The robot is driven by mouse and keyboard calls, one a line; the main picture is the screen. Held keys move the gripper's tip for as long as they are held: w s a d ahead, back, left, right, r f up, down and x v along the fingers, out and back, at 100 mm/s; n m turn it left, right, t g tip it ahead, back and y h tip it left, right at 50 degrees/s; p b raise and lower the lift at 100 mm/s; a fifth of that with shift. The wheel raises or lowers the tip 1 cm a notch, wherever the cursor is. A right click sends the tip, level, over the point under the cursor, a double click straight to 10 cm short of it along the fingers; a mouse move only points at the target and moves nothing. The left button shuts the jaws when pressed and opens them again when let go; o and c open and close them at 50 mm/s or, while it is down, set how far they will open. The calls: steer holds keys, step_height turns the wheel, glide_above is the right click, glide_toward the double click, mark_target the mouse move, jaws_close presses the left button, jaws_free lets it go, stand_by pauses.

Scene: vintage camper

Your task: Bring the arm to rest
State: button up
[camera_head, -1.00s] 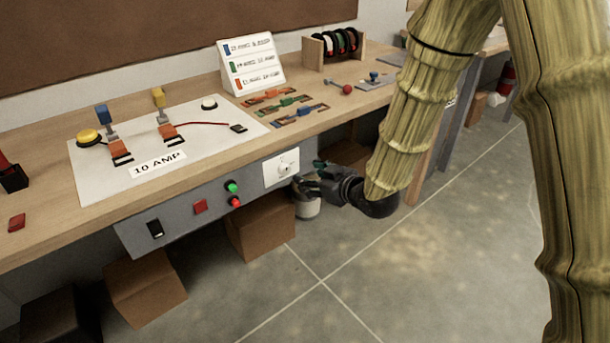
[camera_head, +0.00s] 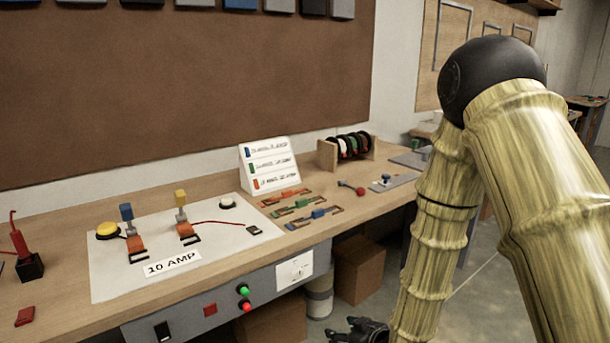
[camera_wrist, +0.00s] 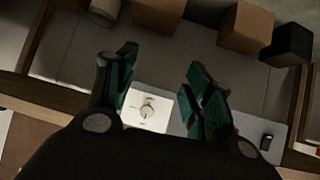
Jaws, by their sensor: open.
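My gripper (camera_head: 358,330) shows at the bottom edge of the head view, partly cut off. It is dark, low in front of the bench and apart from the control panel. In the wrist view my gripper (camera_wrist: 160,68) has its two green-padded fingers spread wide with nothing between them. My arm, in bamboo-like yellow-green segments with a black elbow, is bent and fills the right of the head view. The white dial plate (camera_head: 295,270) is on the panel's right end. It also shows in the wrist view (camera_wrist: 147,108), beyond the fingers.
The wooden bench (camera_head: 60,230) carries a white circuit board (camera_head: 110,285), a label stand (camera_head: 270,168), a spool rack (camera_head: 347,150) and coloured fuse strips (camera_head: 295,207). Brown boxes (camera_head: 358,270) and a pale bucket (camera_head: 319,298) stand underneath. Some floor shows at right.

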steer(key=s+d+f+m+g+h+p, duration=0.2)
steer(key=s+d+f, duration=0.1)
steer(key=s+f, duration=0.4)
steer(key=s+d+f+m+g+h+p, duration=0.1)
steer(key=s+d+f+m+g+p, duration=0.1)
steer(key=s+d+f, duration=0.5)
steer(key=s+d+f+m+g+h+p, duration=0.1)
steer(key=s+f+g, duration=0.1)
steer(key=s, duration=0.9)
steer(key=s+d+f+m+g+h+p, duration=0.1)
steer(key=s+f+g, duration=0.1)
steer(key=s, duration=0.9)
steer(key=shift+s+d+m+g+p, duration=0.2)
steer(key=shift+m+g+p, duration=0.2)
steer(key=shift+g, duration=0.2)
